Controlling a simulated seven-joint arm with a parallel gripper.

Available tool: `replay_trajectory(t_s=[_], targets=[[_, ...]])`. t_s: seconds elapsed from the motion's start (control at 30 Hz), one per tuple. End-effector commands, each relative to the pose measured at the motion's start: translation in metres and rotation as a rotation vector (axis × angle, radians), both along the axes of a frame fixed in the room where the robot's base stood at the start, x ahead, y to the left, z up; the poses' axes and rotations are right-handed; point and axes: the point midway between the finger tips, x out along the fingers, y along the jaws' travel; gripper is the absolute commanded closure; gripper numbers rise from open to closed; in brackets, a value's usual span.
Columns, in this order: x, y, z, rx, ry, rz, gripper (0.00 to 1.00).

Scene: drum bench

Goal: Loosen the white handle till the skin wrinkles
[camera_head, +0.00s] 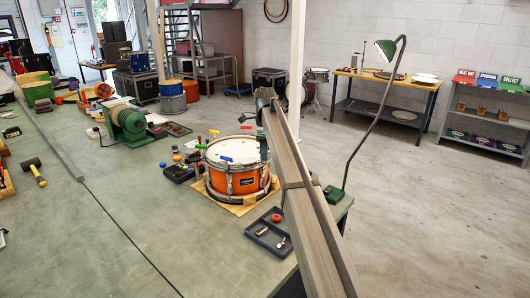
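An orange drum (236,180) with a pale skin (232,150) and metal hoop stands on a wooden board (236,208) at the bench's right side. I cannot make out a white handle; the long grey beam, apparently my arm, hides the drum's right edge. Whether the skin is wrinkled is too small to tell. A dark part at the arm's far end, beyond the drum, may be my gripper (246,117); its fingers cannot be made out.
A dark tray (268,234) with small parts lies in front of the drum. A black tray (178,172) with small items is left of it. A green machine (127,121) stands farther left. A green lamp (386,50) rises at the right edge. The front bench is mostly clear.

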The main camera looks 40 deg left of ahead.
Motion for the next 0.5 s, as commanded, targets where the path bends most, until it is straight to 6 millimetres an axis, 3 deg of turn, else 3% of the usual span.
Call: replay_trajectory(t_s=[0.33, 0.5], targets=[[0.0001, 0.0001, -0.0033, 0.0, 0.0, 0.0, 0.62], [0.0002, 0.0001, -0.0032, 0.0, 0.0, 0.0, 0.77]])
